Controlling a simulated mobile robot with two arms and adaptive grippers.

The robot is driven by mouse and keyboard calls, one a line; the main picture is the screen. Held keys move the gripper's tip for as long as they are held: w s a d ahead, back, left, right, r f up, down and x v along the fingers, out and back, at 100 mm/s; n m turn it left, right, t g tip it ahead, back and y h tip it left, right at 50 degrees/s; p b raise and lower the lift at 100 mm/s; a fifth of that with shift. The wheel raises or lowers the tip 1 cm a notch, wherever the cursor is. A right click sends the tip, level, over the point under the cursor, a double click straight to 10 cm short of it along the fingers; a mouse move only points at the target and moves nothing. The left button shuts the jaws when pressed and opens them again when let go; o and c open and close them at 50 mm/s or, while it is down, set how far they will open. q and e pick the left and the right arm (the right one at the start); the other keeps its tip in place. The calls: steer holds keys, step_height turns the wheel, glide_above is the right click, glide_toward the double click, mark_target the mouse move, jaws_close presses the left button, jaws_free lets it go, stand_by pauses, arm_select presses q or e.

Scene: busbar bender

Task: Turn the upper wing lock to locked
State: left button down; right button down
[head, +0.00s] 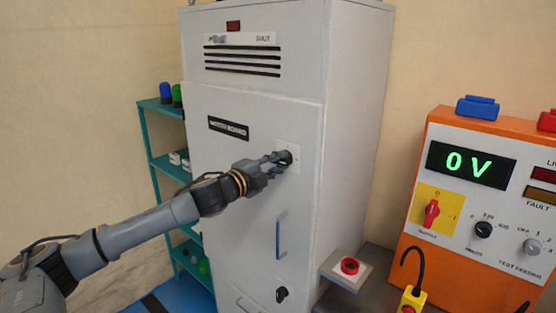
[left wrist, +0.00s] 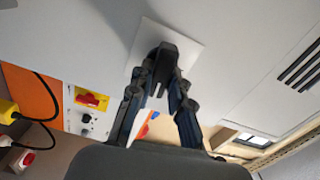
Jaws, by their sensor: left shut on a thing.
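The upper wing lock (head: 287,156) is a dark knob on a pale square plate near the right edge of the grey cabinet door (head: 225,165). My left gripper (head: 276,162) reaches it from the left and is shut on it. In the left wrist view, the fingers (left wrist: 162,88) close around the dark wing lock (left wrist: 164,52) in front of its white plate (left wrist: 190,42). The fingers hide part of the knob, so I cannot tell its exact turn. A lower black wing lock (head: 282,294) sits lower on the door. My right gripper is not in view.
A blue-grey door handle (head: 281,234) is below the gripper. A red button box (head: 348,268) juts out at the cabinet's right. The orange test feeder (head: 480,210), showing 0 V, stands further right. A teal shelf (head: 155,160) stands behind, on the left.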

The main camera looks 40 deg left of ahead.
arm_select(q)
steer(key=shift+m, duration=0.7)
steer(key=shift+f, duration=0.1)
steer(key=c, duration=1.2)
jaws_free()
steer(key=shift+s+a+f, duration=0.1)
steer(key=shift+s+f, duration=0.05)
steer(key=shift+s, duration=0.55)
steer(key=shift+s+a, duration=0.1)
steer(key=shift+s, duration=1.55)
steer(key=shift+s+a, duration=0.2)
steer(key=shift+s, duration=3.5)
